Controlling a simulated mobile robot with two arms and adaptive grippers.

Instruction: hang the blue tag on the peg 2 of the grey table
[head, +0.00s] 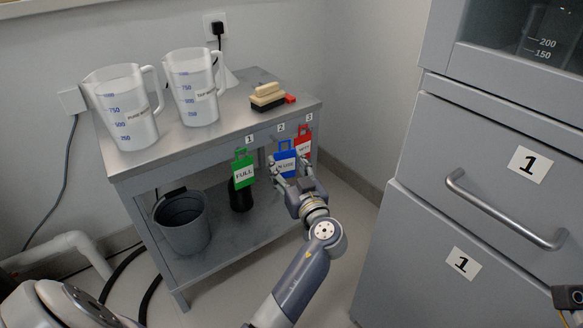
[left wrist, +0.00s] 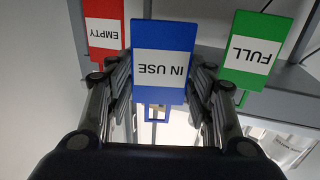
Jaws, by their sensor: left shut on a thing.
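The blue tag (head: 286,164), lettered IN USE, is upright at the front edge of the grey table (head: 160,165), below the label for peg 2 (head: 281,128). My left gripper (head: 291,184) is shut on it from the front. In the left wrist view the blue tag (left wrist: 162,62) appears upside down between the fingers (left wrist: 160,95). Peg 2 itself is hidden, and I cannot tell whether the tag's loop is around it. My right gripper's fingers are not in view.
A green FULL tag (head: 243,171) hangs left of the blue tag, and a red EMPTY tag (head: 303,142) hangs right. Two jugs (head: 122,108) and a brush (head: 267,95) stand on the table. A bucket (head: 182,222) is on the lower shelf. Grey drawers (head: 490,140) stand right.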

